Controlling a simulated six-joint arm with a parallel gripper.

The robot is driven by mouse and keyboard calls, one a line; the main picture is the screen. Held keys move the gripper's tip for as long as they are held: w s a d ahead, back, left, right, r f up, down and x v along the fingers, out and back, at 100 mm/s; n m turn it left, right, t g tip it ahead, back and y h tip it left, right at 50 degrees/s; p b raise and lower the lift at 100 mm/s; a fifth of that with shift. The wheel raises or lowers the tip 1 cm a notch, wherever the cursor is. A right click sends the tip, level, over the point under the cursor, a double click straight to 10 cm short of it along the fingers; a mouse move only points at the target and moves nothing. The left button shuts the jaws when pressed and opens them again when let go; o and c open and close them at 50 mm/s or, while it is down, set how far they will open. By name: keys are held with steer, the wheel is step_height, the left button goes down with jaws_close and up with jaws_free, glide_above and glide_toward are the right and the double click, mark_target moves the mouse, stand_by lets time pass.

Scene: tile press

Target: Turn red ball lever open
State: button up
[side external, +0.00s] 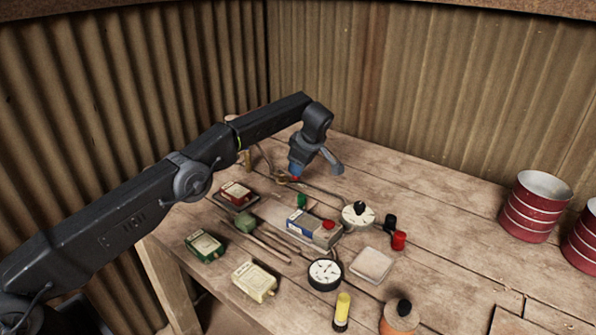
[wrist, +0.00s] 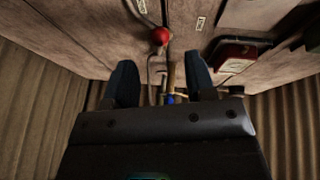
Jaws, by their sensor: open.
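The red ball (wrist: 160,36) sits on a thin metal rod in the wrist view, just beyond and roughly between my fingertips. My gripper (wrist: 160,70) is open, with one dark finger on each side and nothing held. In the side external view my gripper (side external: 315,160) hangs over the back of the table. A small red patch beneath its left finger seems to be the ball, mostly hidden. Brass pipework (side external: 282,179) lies beside it, and in the wrist view a brass fitting with a blue part (wrist: 172,97) shows between the fingers. Contact cannot be told.
A red box (side external: 236,193) lies left of the pipework. A grey box with a red button (side external: 313,228), a white dial (side external: 358,214), a round gauge (side external: 325,273) and several small items fill the front. Red cans (side external: 536,206) stand at right. Corrugated walls (side external: 410,80) close the back.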

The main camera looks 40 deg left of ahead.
steer(key=shift+v, duration=1.05)
steer(key=shift+c, duration=0.4)
